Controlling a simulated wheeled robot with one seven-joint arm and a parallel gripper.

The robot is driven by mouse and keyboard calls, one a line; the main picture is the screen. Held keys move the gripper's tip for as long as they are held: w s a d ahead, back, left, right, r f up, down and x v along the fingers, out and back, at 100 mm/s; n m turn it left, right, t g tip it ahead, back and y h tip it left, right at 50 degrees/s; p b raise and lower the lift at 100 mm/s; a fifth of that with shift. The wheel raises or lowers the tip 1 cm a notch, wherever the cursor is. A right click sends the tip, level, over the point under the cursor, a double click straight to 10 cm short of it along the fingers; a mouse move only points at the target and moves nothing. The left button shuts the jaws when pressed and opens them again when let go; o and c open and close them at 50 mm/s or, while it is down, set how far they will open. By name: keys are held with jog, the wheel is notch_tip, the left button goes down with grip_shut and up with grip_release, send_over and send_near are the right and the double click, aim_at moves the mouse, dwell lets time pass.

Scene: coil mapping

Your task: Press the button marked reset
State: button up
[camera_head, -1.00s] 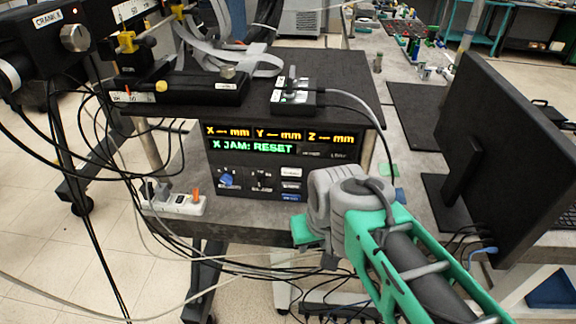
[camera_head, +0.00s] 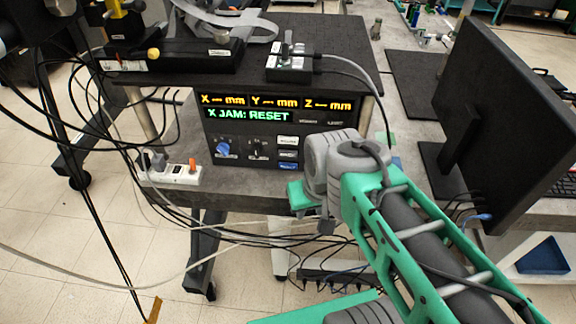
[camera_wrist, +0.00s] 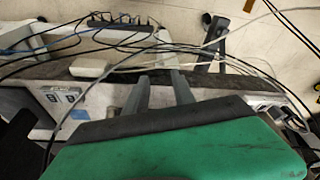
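A black control box (camera_head: 215,135) stands on the table edge in the head view. Its screen (camera_head: 249,115) reads "X JAM: RESET" in green, under yellow X, Y and Z readouts. Below are a blue knob (camera_head: 223,148), a black knob (camera_head: 257,151) and a stack of small buttons, a white one (camera_head: 288,141) on top and a blue one (camera_head: 288,166) at the bottom. Their labels are too small to read. My green and grey arm is right of the buttons, partly covering the box's lower right. In the wrist view my gripper (camera_wrist: 163,88) shows two grey fingers apart, with nothing between them.
A monitor (camera_head: 490,120) stands at right. Loose cables hang below the table edge, also crossing the wrist view.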

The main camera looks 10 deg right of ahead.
grip_shut()
dwell(1.5)
